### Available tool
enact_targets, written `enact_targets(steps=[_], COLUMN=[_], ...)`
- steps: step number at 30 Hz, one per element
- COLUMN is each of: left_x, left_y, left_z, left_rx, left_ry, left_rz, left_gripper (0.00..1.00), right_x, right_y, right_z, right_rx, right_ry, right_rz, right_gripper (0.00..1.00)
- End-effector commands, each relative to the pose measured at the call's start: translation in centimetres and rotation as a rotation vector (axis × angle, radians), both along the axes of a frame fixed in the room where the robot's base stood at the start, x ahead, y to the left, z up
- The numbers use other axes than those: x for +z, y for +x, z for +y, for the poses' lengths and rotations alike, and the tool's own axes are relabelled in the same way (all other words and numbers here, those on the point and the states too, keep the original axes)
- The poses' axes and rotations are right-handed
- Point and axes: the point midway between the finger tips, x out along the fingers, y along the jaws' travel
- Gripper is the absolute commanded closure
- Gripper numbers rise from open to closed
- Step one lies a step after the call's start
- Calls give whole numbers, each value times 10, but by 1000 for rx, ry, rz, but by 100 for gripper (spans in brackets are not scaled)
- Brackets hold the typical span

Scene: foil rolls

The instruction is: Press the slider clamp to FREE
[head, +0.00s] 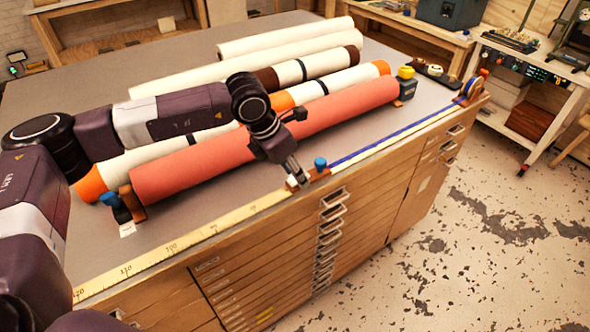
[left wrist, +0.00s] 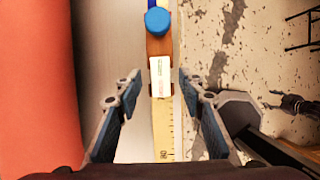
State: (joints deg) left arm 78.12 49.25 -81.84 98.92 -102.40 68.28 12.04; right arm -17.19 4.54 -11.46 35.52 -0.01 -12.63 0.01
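The slider (head: 318,174) is a brown block with a blue knob (head: 320,163), sitting on the rule (head: 210,231) along the table's front edge. In the left wrist view, the blue knob (left wrist: 157,20) is at the top, and a white clamp piece (left wrist: 160,77) with small green and red marks sits below it. The marks are too small to read. My left gripper (left wrist: 160,88) is open and empty, its fingers apart on either side of the rule and clamp. In the head view my left gripper (head: 294,174) points down beside the slider.
A red roll (head: 265,140) lies just behind the slider; it also fills the left of the wrist view (left wrist: 40,80). Several pale rolls (head: 250,75) lie farther back. Drawers (head: 330,235) are below.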

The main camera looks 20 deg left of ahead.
Motion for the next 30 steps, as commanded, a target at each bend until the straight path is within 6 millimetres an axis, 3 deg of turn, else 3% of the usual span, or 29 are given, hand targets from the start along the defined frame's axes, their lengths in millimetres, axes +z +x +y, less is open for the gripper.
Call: enact_targets(steps=[7, 17, 30], left_x=[-1, -1, 2], left_y=[0, 0, 7], left_z=[0, 0, -5], left_rx=[0, 0, 1], left_ry=[0, 0, 102], left_rz=[0, 0, 131], left_gripper=[64, 100, 100], right_x=[0, 0, 7], right_y=[0, 0, 0], right_z=[0, 0, 0], right_rx=[0, 0, 0], right_ry=[0, 0, 0], right_rz=[0, 0, 0], right_gripper=[44, 44, 44])
